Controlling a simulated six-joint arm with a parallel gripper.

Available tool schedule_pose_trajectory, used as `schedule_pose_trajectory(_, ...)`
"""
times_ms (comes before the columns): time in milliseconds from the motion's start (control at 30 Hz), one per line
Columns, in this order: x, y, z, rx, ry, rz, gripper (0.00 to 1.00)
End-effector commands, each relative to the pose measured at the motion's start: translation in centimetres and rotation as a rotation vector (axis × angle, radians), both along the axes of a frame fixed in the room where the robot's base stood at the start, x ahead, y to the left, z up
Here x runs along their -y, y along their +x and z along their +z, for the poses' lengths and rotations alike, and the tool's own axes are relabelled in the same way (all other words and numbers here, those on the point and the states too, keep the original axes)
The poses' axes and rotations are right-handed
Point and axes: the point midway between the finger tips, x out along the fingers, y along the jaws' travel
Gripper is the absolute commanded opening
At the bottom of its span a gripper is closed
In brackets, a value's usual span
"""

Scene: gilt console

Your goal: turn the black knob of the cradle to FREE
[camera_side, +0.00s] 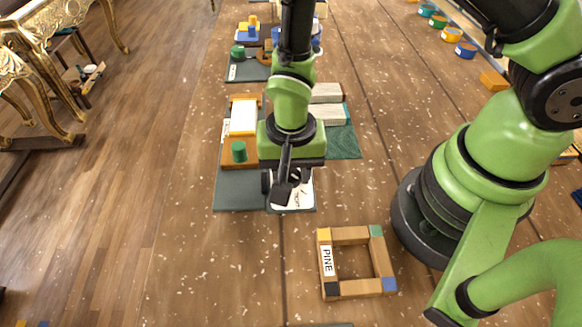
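My gripper (285,186) points down over the front edge of a dark grey mat (238,190), above a white plate (305,197) with black lettering that I cannot read fully. Dark parts at the gripper's end overlap the plate. I cannot tell the black knob from my fingers there, nor whether they touch it or are open or shut. Left of my gripper, an orange-brown wooden piece (228,150), possibly part of the cradle, carries a white panel (243,116) and a green cylinder (239,152).
A wooden frame (350,289) labelled PINE lies in front, with coloured corners. Pale blocks (328,112) sit on a green cloth (343,142) right of my wrist. Another mat (246,72) with coloured pieces is behind. Coloured rings (452,35) line the right edge. The table's left front is clear.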

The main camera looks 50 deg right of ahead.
Motion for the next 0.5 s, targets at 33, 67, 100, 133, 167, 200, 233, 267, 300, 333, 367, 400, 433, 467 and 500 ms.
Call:
schedule_pose_trajectory(33,-0.01,0.01,0.02,0.0,0.0,0.0,0.11)
schedule_pose_trajectory(67,-0.01,0.01,0.02,0.0,0.0,0.0,0.11)
schedule_pose_trajectory(100,-0.01,0.01,0.02,0.0,0.0,0.0,0.11)
schedule_pose_trajectory(133,-0.01,0.01,0.02,0.0,0.0,0.001,0.11)
schedule_pose_trajectory(167,-0.01,0.01,0.02,0.0,0.0,0.003,0.11)
schedule_pose_trajectory(200,-0.01,0.01,0.02,0.0,0.0,0.006,0.11)
schedule_pose_trajectory(233,-0.01,0.01,0.03,0.0,0.0,0.009,0.11)
schedule_pose_trajectory(267,-0.01,0.01,0.03,0.0,0.0,0.014,0.11)
schedule_pose_trajectory(300,-0.01,0.01,0.03,0.0,0.0,0.023,0.11)
schedule_pose_trajectory(333,-0.01,0.01,0.03,0.001,-0.001,0.032,0.11)
schedule_pose_trajectory(367,-0.01,0.01,0.03,0.001,-0.001,0.042,0.11)
schedule_pose_trajectory(400,0.0,0.01,0.03,0.001,-0.001,0.058,0.11)
schedule_pose_trajectory(433,0.0,0.01,0.03,0.001,-0.001,0.071,0.11)
schedule_pose_trajectory(467,0.0,0.01,0.03,0.001,-0.001,0.088,0.11)
schedule_pose_trajectory(500,0.01,0.02,0.02,0.002,-0.001,0.111,0.11)
